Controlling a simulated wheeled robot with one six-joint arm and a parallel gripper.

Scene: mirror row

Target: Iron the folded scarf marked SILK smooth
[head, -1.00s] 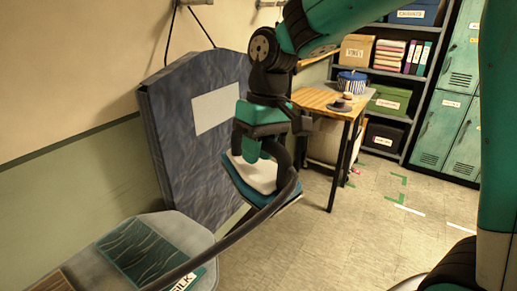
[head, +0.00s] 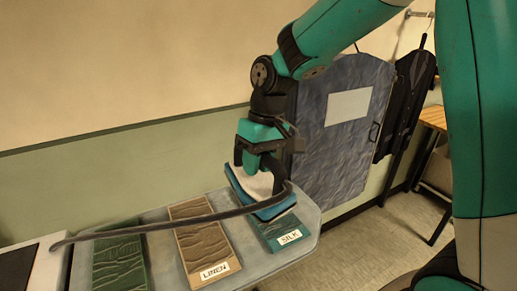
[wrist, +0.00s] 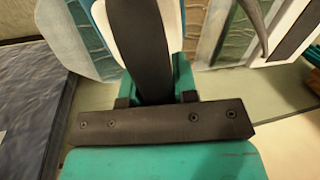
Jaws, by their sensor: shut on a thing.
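My gripper (head: 262,160) is shut on the handle of a teal and white iron (head: 262,205). The iron is over the far part of the teal folded scarf marked SILK (head: 284,232), at the right end of the grey ironing board (head: 308,214). I cannot tell whether its soleplate touches the cloth. The near part of the scarf and its label show, with dark wrinkle lines; the iron hides the rest. In the wrist view, the dark handle (wrist: 143,45) runs up the middle, and a wrinkled teal strip (wrist: 92,38) shows to its left.
A tan wrinkled cloth marked LINEN (head: 200,240) and a green wrinkled cloth (head: 119,264) lie farther left. The iron's dark cord (head: 150,227) trails left above them.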

